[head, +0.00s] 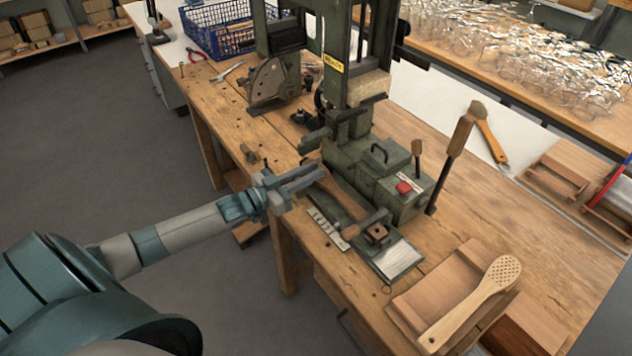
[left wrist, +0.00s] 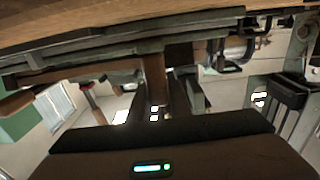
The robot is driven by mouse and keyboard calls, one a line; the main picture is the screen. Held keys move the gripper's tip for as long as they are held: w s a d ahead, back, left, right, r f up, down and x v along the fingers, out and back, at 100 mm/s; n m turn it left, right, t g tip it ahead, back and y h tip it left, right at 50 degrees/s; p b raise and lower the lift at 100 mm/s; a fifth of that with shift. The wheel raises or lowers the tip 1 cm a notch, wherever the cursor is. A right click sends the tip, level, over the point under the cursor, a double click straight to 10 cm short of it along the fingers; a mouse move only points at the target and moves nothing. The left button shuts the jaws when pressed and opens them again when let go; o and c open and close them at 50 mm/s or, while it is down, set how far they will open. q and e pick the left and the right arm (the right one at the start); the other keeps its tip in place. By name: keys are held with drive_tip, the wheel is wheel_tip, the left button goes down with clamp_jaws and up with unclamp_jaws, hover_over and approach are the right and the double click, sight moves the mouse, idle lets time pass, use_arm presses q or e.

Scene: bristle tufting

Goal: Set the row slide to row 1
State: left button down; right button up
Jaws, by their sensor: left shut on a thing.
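The green tufting machine (head: 375,165) stands on the wooden bench. The row slide (head: 352,205) lies low at its front left, with a brown wooden bar along it. A pale marked strip (head: 327,228) runs beside the slide; its marks are too small to read, so I cannot tell the row. In the left wrist view the brown bar (left wrist: 154,72) shows between the fingers. The fingertips' exact contact is partly hidden. My right gripper is not in view.
A dark lever with a wooden grip (head: 461,137) rises right of the machine. A wooden brush (head: 475,300) lies on wooden blocks at the front right.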

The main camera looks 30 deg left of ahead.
use_arm(q)
drive_tip(key=c, duration=1.6)
unclamp_jaws()
drive_tip(key=shift+c, duration=0.2)
drive_tip(key=shift+s, duration=0.1)
